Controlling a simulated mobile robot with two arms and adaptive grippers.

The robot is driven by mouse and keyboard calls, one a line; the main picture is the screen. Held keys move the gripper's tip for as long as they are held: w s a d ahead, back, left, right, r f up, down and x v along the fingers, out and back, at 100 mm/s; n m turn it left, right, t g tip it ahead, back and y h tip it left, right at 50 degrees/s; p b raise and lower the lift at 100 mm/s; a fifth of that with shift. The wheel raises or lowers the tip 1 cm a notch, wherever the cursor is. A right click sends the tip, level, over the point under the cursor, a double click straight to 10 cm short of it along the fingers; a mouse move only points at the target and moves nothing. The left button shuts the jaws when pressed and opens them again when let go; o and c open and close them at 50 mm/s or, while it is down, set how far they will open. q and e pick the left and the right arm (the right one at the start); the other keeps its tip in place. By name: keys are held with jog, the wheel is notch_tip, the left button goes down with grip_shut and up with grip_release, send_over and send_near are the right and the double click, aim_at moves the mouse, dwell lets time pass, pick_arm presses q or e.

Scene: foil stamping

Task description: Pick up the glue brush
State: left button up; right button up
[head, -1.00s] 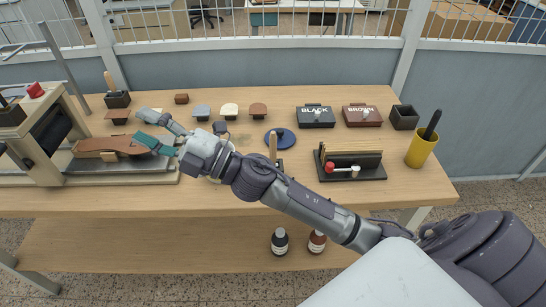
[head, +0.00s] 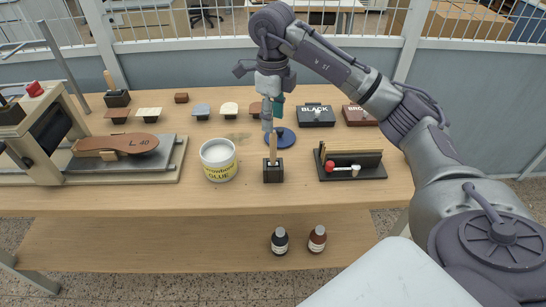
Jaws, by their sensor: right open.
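The glue brush (head: 273,150) stands upright in a small black holder (head: 273,173), its pale wooden handle pointing up. The holder is just right of a white glue pot (head: 218,160). My right gripper (head: 272,122) points down from above with its grey and teal fingers open, at the top of the handle. The fingers partly cover the handle top, and I cannot tell whether they touch it. My left gripper is not in view.
A blue round lid (head: 283,138) lies behind the holder. A black rack with a red knob (head: 350,165) stands to the right. The press (head: 50,130) with a brown sole piece (head: 120,144) is at the left. Another wooden-handled tool (head: 110,82) stands in a black holder at the back left.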

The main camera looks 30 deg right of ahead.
notch_tip(320, 180, down, 5)
jog(key=shift+r+p, duration=0.1)
jog(key=shift+p, duration=0.3)
jog(key=p, duration=0.3)
send_over(273, 164)
jog(key=f, duration=0.5)
jog(key=shift+w+d, duration=0.25)
jog(key=shift+w, duration=0.05)
jog(key=shift+f, duration=0.25)
jog(key=shift+b, duration=0.3)
grip_shut()
